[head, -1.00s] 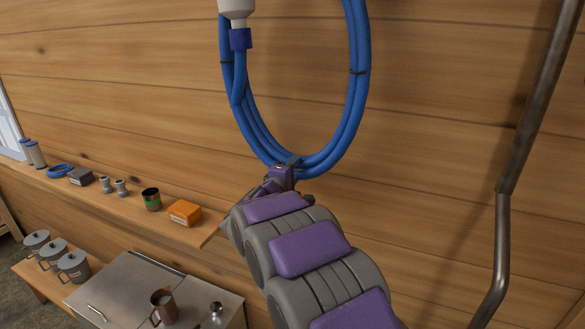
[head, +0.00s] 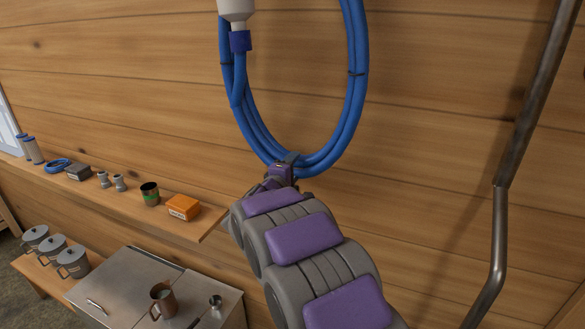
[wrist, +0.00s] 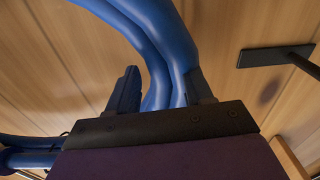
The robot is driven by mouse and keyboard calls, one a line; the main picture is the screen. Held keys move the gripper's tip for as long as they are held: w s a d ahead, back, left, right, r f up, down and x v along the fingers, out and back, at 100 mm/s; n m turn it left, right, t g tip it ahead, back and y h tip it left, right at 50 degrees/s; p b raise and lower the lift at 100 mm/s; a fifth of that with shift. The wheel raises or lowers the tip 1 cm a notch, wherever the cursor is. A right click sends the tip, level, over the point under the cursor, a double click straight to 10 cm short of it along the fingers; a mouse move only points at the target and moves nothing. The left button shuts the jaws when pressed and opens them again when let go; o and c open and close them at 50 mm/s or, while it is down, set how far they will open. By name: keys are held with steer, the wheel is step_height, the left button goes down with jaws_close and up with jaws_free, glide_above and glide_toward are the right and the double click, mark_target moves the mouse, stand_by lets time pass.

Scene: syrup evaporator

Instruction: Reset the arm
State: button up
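My arm reaches up toward the wooden wall, and my gripper (head: 284,170) is at the bottom of a coiled blue hose (head: 357,100) hanging there. In the wrist view the two dark fingers of my gripper (wrist: 163,88) stand apart on either side of the blue hose (wrist: 160,50). The right finger is close to or touching the hose. A gap shows between the left finger and the hose, so the fingers look open around it. The fingertips are partly hidden in the head view.
A wall shelf (head: 110,205) at left holds an orange box (head: 183,207), a dark green-banded can (head: 149,194) and small fittings. Below are a metal-topped cabinet (head: 125,283) with a brown mug (head: 162,300), and several grey pots. A metal pipe (head: 498,240) runs up at right.

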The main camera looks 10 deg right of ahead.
steer(key=o, duration=0.6)
steer(key=shift+f, duration=0.1)
stand_by(0.4)
steer(key=v, duration=1.7)
stand_by(0.4)
